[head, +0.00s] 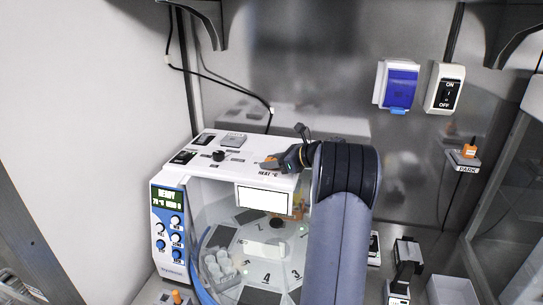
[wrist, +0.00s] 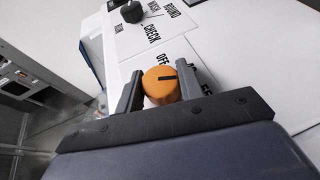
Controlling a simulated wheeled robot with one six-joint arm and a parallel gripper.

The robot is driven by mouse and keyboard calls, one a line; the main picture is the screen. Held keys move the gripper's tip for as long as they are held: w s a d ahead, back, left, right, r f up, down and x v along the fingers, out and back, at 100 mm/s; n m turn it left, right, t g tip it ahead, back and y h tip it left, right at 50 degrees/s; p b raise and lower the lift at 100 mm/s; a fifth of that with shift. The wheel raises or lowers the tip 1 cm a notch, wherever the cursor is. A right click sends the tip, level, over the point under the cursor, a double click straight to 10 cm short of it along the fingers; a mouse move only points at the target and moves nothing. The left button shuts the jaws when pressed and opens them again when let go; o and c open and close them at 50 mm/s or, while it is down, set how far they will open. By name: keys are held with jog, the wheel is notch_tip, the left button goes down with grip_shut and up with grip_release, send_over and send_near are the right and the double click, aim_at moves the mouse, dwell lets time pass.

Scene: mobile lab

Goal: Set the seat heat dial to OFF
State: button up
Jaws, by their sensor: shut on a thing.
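The seat heat dial is an orange round knob (wrist: 160,88) with a black line on its top, set on the white top panel of the machine. In the wrist view its line runs roughly left to right. An "OFF" label shows just beyond the knob; other labels beside it are partly hidden by the right finger. My gripper (wrist: 160,76) is shut on the knob, with one finger on each side. In the head view my gripper (head: 285,160) is at the panel's right end, over the "HEAT" label, and the orange knob (head: 268,163) shows only in part.
The white machine (head: 224,150) has a black knob (head: 219,156) on top, a display (head: 168,196) and blue knobs on its front. A blue-covered wall box (head: 397,86), an ON/OFF switch (head: 446,88) and a "PARK" holder (head: 464,160) are on the back wall.

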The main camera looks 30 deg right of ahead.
jog(key=n+g+y, duration=0.3)
jog(key=n, duration=0.1)
jog(key=shift+f+y+p, duration=0.1)
jog(key=shift+y+p, duration=0.2)
jog(key=shift+w+n+g+y, duration=0.1)
jog(key=shift+n+g+y, duration=0.7)
jog(key=shift+n+g, duration=0.25)
jog(key=shift+n+g+y, duration=0.3)
jog(key=shift+n+g, duration=0.05)
jog(key=shift+n, duration=0.1)
jog(key=o, duration=1)
jog(key=shift+m, duration=0.3)
